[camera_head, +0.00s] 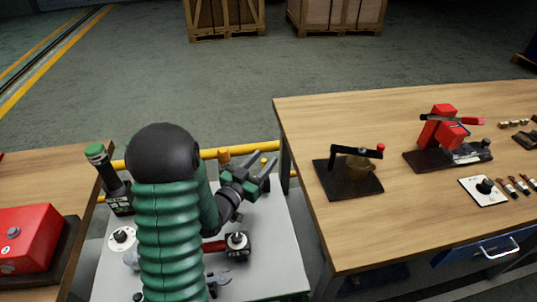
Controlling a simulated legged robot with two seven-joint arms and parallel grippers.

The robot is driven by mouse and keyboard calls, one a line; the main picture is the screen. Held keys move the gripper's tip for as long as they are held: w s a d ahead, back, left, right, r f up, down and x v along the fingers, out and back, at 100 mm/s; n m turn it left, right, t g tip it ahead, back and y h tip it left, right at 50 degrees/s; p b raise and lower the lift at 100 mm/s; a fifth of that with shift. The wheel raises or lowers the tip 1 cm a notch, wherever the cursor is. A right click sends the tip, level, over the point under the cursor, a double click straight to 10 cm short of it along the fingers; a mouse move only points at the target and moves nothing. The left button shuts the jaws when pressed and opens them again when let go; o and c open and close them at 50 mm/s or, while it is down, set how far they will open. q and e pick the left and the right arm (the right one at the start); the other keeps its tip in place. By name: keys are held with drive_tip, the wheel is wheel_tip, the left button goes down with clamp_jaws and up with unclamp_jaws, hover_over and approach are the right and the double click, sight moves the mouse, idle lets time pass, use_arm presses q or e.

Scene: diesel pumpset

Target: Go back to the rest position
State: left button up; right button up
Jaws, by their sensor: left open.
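My left arm, with a green ribbed sleeve and black joint, rises from the bottom edge and hides part of the grey table. My left gripper (257,172) is open over the far right part of that grey table (278,247), its fingers pointing up and right. I see nothing between the fingers. My right gripper is out of view.
Small fittings, including a black-topped block (237,243), sit below the gripper. A green-capped device (112,180) stands left of my arm. A red unit (32,238) is on the left bench. The right bench holds a crank device (350,172) and a red machine (441,135).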

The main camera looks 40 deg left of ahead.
use_arm(q)
drive_tip(key=s, duration=0.3)
drive_tip(key=shift+s+d+f, duration=0.1)
drive_tip(key=shift+s+d, duration=0.15)
drive_tip(key=shift+s, duration=0.05)
